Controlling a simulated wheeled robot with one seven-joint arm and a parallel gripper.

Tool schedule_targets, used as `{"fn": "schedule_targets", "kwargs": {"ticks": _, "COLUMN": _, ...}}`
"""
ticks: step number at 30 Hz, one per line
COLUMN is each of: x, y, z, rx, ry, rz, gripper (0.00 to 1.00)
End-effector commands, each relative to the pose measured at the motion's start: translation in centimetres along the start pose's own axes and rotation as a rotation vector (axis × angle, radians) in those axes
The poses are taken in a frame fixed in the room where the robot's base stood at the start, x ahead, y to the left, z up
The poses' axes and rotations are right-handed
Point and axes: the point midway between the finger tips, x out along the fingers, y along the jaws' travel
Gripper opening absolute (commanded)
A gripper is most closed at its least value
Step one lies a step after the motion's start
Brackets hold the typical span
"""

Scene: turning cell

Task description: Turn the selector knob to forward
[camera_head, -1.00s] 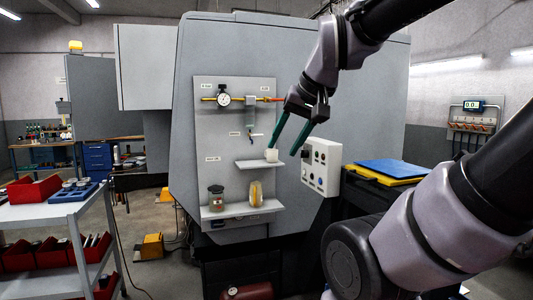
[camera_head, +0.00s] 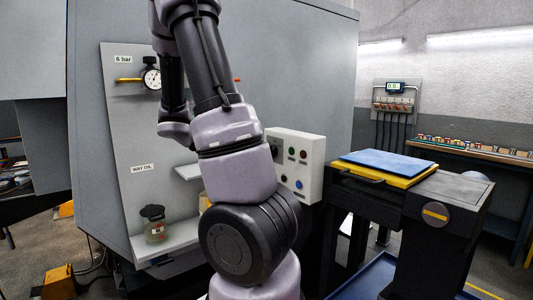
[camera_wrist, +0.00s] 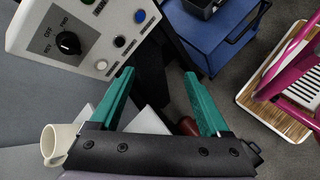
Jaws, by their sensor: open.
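The black selector knob (camera_wrist: 68,42) is on a grey plate with OFF, FWD and REV labels, at the upper left of the wrist view. I cannot tell clearly which label it points to. It belongs to the white control box (camera_wrist: 105,12), which also shows right of my arm in the head view (camera_head: 311,168). My gripper (camera_wrist: 158,75) is open and empty, with its teal fingers apart. The knob lies left of the fingers and clear of them. In the head view my arm hides the gripper.
A cream mug (camera_wrist: 57,145) is close to the gripper's left side. A blue cart (camera_wrist: 222,35) and a magenta frame (camera_wrist: 295,65) are farther right. In the head view, a jar (camera_head: 153,222) stands on a low shelf and a blue-topped yellow slab (camera_head: 385,165) lies right of the box.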

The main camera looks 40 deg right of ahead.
Motion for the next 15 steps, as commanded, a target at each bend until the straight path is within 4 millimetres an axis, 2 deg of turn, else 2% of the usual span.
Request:
{"fn": "schedule_targets", "kwargs": {"ticks": 1, "x": 1.2, "y": 1.1, "z": -0.5, "rx": -0.077, "ry": -0.080, "rz": 0.066, "gripper": 0.80}}
{"fn": "schedule_targets", "kwargs": {"ticks": 3, "x": 2.3, "y": 3.0, "z": -1.0, "rx": -0.183, "ry": -0.181, "rz": 0.163, "gripper": 0.80}}
{"fn": "schedule_targets", "kwargs": {"ticks": 6, "x": 3.1, "y": 5.5, "z": -1.8, "rx": -0.319, "ry": -0.313, "rz": 0.289, "gripper": 0.80}}
{"fn": "schedule_targets", "kwargs": {"ticks": 10, "x": 3.4, "y": 8.1, "z": -2.9, "rx": -0.458, "ry": -0.446, "rz": 0.416, "gripper": 0.80}}
{"fn": "schedule_targets", "kwargs": {"ticks": 15, "x": 3.2, "y": 9.8, "z": -3.8, "rx": -0.551, "ry": -0.536, "rz": 0.503, "gripper": 0.80}}
